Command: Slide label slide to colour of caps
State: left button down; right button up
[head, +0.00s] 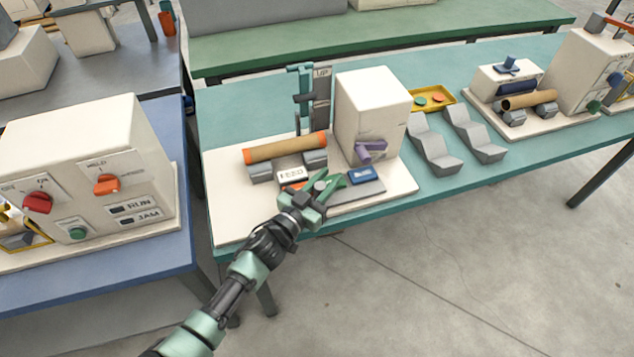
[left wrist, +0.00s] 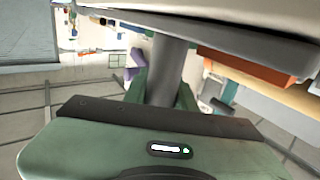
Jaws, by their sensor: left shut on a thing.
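A brown tube (head: 285,149) with orange end caps lies on grey rollers on the cream machine base. In front of it are a white plate reading FEED (head: 291,175), a small orange-red patch by its lower edge, and a blue label (head: 363,175) to the right. My left gripper (head: 327,185) is between the plate and the blue label, at the grey strip (head: 358,191). In the left wrist view its green fingers (left wrist: 162,92) are shut on a grey round post (left wrist: 168,68). My gripper hides part of the strip. My right gripper is out of view.
A cream box with a purple lever (head: 371,150) stands just behind the blue label. A teal and grey upright (head: 312,97) stands behind the tube. A yellow tray (head: 432,99) and grey stepped chutes (head: 434,145) lie to the right. Another machine (head: 90,170) stands at left.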

aim_at(318, 193)
pick_arm(q)
jog(key=shift+d+r, duration=0.15)
jog(key=shift+d, duration=0.05)
jog(key=c, duration=1.3)
grip_release()
jog(key=shift+o, duration=0.8)
jog(key=shift+d, duration=0.15)
jog(key=v, duration=0.7)
jog(key=shift+s+a+b, duration=0.25)
jog(key=shift+s+b, duration=0.05)
